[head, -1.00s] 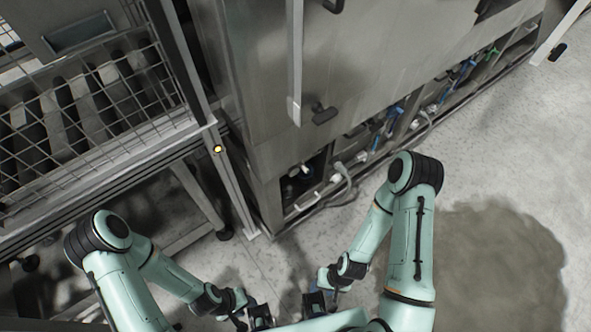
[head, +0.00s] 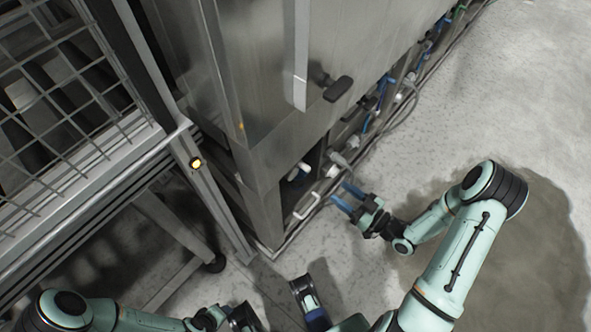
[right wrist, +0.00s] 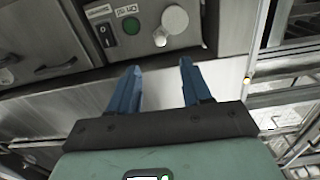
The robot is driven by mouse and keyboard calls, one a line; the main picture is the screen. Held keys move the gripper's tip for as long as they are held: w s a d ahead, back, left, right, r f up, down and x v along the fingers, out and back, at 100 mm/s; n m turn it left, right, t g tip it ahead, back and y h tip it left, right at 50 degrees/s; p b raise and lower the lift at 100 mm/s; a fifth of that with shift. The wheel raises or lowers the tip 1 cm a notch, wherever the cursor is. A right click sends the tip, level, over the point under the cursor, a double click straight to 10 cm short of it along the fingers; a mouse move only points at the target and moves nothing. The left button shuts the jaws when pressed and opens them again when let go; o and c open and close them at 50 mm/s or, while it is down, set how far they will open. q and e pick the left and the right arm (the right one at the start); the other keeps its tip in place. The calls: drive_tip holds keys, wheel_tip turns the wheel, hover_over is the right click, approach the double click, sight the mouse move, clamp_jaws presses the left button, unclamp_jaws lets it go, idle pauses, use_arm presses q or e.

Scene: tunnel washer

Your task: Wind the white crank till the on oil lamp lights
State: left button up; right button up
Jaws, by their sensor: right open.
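In the right wrist view, the white crank (right wrist: 174,19) is a round white disc with a small pale handle on a grey panel. The on oil lamp (right wrist: 130,26) beside it is dull green and looks unlit. My right gripper (right wrist: 156,64) is open and empty, its blue fingers pointing at the panel, apart from the crank. In the head view my right gripper (head: 341,194) is low by the machine's front. My left gripper (head: 242,318) is at the bottom edge, partly cut off; its jaws are unclear.
A black switch (right wrist: 104,34) sits beside the lamp. The steel machine (head: 235,95) has a low opening with pipes and hoses along its base. A wire-mesh frame (head: 75,125) stands at left. The floor (head: 480,90) at right is clear.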

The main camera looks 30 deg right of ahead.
sight(309, 169)
drive_tip(key=b+x, duration=0.1)
drive_tip(key=x, duration=0.5)
drive_tip(key=b+x, duration=0.1)
drive_tip(key=x, duration=0.6)
drive_tip(key=shift+a+r, duration=0.1)
drive_tip(key=shift+r, duration=0.15)
use_arm(q)
drive_tip(key=shift+t+y, duration=0.3)
drive_tip(key=shift+t, duration=0.3)
drive_tip(key=w, duration=0.1)
drive_tip(key=w+a+f, duration=0.1)
drive_tip(key=w+f, duration=0.1)
drive_tip(key=shift+w+a+f, duration=0.15)
drive_tip(key=shift+a, duration=0.2)
use_arm(e)
clamp_jaws()
